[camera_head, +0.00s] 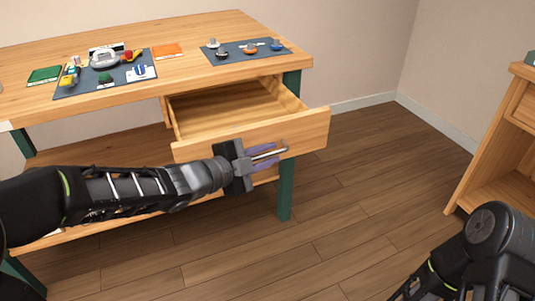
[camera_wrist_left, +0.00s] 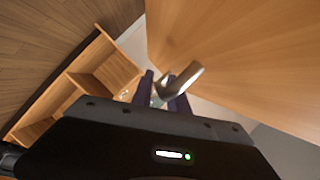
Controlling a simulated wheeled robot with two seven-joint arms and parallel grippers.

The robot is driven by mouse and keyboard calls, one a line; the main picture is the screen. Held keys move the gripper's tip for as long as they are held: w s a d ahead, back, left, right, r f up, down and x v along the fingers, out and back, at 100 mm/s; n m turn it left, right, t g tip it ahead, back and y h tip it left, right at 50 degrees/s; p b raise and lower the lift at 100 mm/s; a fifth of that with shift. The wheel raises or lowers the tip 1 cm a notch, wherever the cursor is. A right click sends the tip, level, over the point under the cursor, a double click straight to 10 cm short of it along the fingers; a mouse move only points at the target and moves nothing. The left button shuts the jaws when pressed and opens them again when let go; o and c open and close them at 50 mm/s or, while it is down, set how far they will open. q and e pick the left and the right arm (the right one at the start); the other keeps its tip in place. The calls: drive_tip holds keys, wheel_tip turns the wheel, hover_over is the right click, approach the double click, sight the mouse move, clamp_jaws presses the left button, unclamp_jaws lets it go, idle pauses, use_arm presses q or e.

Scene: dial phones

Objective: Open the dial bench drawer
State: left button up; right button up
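The bench drawer (camera_head: 245,135) is pulled well out from under the bench top, and its empty inside shows. Its metal bar handle (camera_head: 282,151) is on the front panel and also shows in the left wrist view (camera_wrist_left: 185,79). My left gripper (camera_head: 266,153) is at the drawer front, with its purple fingers close together on either side of the handle bar. They look shut on it, though the exact contact is partly hidden. In the left wrist view the fingers (camera_wrist_left: 162,92) show with the bar between them. My right gripper is out of view; part of my right arm shows at the lower right.
The wooden bench top (camera_head: 190,75) carries two dark mats (camera_head: 120,83) (camera_head: 227,60) with several small items, a green book (camera_head: 44,75) and an orange one (camera_head: 168,50). A wooden cabinet (camera_head: 495,135) stands at the right. The floor between is clear.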

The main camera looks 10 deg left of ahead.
use_arm(q)
drive_tip(key=p+v, duration=0.3)
drive_tip(key=v, duration=0.3)
drive_tip(key=shift+s+a+r, duration=0.2)
drive_tip(key=shift+s+a, duration=0.35)
drive_tip(key=shift+s, duration=0.15)
